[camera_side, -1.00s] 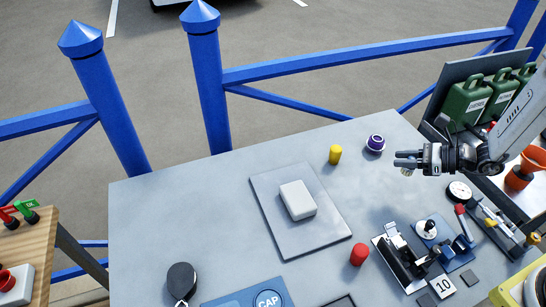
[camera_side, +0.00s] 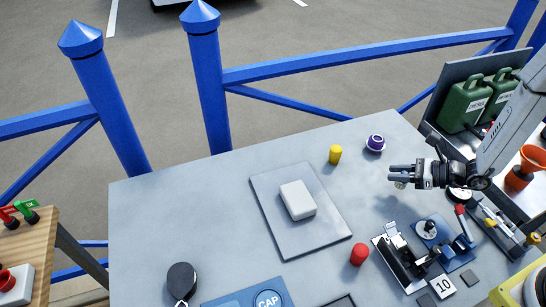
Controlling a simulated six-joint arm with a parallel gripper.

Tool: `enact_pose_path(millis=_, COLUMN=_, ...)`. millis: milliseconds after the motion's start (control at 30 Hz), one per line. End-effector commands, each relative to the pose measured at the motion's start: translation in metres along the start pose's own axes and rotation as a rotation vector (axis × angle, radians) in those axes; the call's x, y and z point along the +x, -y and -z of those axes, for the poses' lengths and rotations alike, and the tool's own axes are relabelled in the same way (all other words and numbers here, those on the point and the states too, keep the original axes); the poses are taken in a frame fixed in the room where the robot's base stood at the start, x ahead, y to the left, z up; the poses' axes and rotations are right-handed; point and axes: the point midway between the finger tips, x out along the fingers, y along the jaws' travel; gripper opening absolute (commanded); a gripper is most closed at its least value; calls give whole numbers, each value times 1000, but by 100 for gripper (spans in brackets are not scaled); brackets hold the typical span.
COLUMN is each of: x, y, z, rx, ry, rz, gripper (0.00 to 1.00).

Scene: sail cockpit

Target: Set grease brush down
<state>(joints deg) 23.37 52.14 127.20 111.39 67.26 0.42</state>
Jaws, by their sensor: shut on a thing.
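My gripper (camera_side: 393,176) is above the right part of the grey table, its fingers pointing left. It is shut, and a small pale end of a thing (camera_side: 400,185) shows just below the fingers. This may be the grease brush, but most of it is hidden by the fingers and it is too small to tell. It is held clear of the tabletop, with a soft shadow on the table below.
The grey table (camera_side: 150,215) has a flat grey plate (camera_side: 285,236) with a white block (camera_side: 298,200). A black clamp device (camera_side: 400,258) and a tool tray (camera_side: 497,228) lie at right.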

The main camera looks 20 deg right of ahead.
Motion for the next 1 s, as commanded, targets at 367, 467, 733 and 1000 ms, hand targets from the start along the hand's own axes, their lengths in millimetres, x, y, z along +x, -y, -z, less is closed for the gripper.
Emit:
enact_pose_path(millis=367, x=11, y=0, z=26, rx=0, ry=-1, rz=0, gripper=0)
enact_pose_path(millis=467, x=11, y=0, z=27, rx=-1, ry=0, rz=1, gripper=0)
enact_pose_path(millis=733, x=11, y=0, z=28, rx=0, ry=0, rz=0, gripper=0)
enact_pose_path(millis=1000, x=12, y=0, z=29, rx=-1, ry=0, rz=0, gripper=65)
